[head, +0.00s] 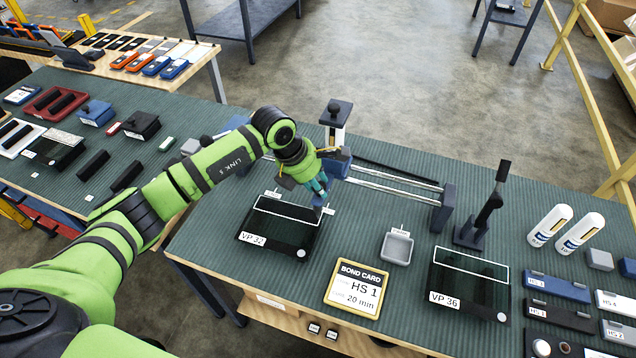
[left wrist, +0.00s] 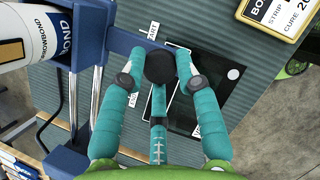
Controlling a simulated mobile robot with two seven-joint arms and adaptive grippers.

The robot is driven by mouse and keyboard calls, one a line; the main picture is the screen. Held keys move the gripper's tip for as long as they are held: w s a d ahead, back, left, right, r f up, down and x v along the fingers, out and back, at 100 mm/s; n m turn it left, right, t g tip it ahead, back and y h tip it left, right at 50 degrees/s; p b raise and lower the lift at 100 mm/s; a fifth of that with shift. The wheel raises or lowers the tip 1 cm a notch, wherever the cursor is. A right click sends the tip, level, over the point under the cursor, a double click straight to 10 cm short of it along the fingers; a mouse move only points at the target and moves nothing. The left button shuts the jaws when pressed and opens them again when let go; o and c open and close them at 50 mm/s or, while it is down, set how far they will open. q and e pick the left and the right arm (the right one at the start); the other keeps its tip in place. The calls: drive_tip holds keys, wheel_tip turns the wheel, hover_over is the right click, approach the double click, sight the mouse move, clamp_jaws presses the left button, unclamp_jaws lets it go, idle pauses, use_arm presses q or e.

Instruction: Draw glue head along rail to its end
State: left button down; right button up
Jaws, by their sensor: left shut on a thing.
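The glue head (head: 336,161) is a blue carriage with a white cartridge standing in it, on a rail of two silver rods (head: 392,184). A dark blue block (head: 443,208) closes the rail's right end; the glue head is toward the left part. My left gripper (head: 320,184) is at the near side of the glue head. In the left wrist view its teal fingers (left wrist: 161,72) are shut around a black round knob (left wrist: 160,67) on the head's blue arm (left wrist: 126,42). The cartridge (left wrist: 28,38) shows there at upper left. The nozzle is hidden. My right gripper is out of view.
Dark plate VP 32 (head: 272,239), with a white-outlined strip, lies below the gripper. Plate VP 36 (head: 466,290), a grey tray (head: 397,247), a bond card (head: 357,289) and a black upright lever (head: 487,211) stand to the right.

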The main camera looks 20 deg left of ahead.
use_arm(q)
drive_tip(key=w+a+b, duration=0.1)
drive_tip(key=a+b, duration=0.6)
drive_tip(key=a, duration=0.9)
drive_tip(key=shift+a+r+b, duration=0.2)
drive_tip(key=shift+r+b, duration=0.15)
drive_tip(key=shift+b, duration=0.05)
drive_tip(key=c, duration=0.9)
unclamp_jaws()
drive_tip(key=shift+f, duration=0.15)
drive_tip(key=shift+s, duration=0.1)
drive_tip(key=v, duration=1.2)
